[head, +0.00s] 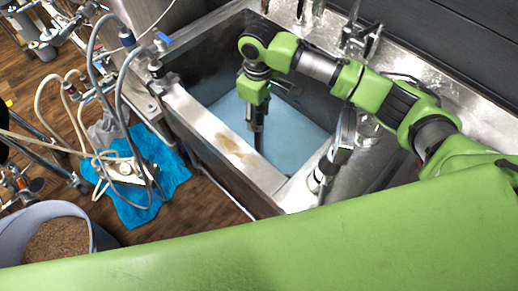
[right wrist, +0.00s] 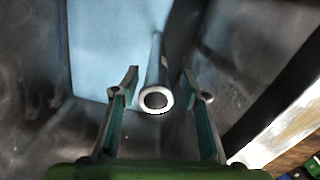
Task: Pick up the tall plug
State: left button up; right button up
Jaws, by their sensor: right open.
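The tall plug (right wrist: 156,101) shows in the right wrist view as an upright pipe with a pale round rim and a dark open top. Its shaft runs down into the sink (head: 177,97). My right gripper (head: 258,131) points down inside the sink, near its front wall. In the right wrist view the right gripper (right wrist: 161,90) is open, with one finger on each side of the plug's rim. Gaps show between the rim and both fingers. In the head view I cannot clearly tell the plug from the dark fingers. My left gripper is not in view.
The metal sink walls stand close around the right gripper. Taps (head: 362,38) stand along the back edge. A blue cloth (head: 165,186) with hoses lies on the wooden floor to the left, near a bucket of grain (head: 58,240). The blue sink bottom looks clear.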

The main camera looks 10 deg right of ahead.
aim_at(259, 127)
jog(key=shift+w+d+f, duration=0.1)
jog(key=shift+w+f, duration=0.05)
jog(key=shift+f, duration=1.45)
jog(key=shift+w+f, duration=0.1)
jog(key=shift+f, duration=1.45)
jog(key=shift+r, duration=0.1)
grip_shut()
